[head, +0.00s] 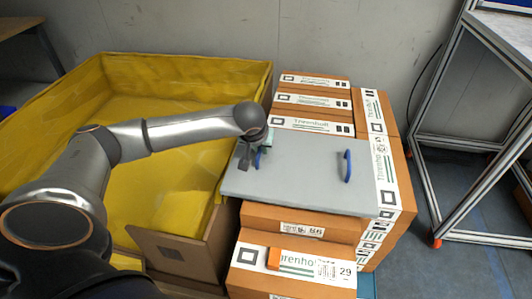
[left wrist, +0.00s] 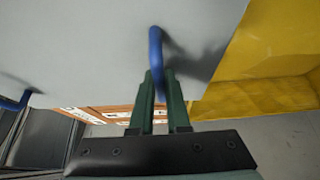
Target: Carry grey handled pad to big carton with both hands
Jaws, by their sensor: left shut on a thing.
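The grey handled pad (head: 300,182) lies flat on top of a stack of brown cartons in the head view. It has a blue handle near each end. My left gripper (head: 260,150) reaches over from the left and is shut on the pad's left handle. The right handle (head: 348,166) is free. The big carton (head: 222,225), with a yellow lining (head: 160,85), stands open left of the stack. My right gripper does not show.
Labelled cartons (head: 385,165) stand behind, beside and under the pad. A small orange item (head: 273,259) is at the front carton's label. A metal frame rack (head: 425,170) stands at the right. A wall (head: 300,35) closes the back.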

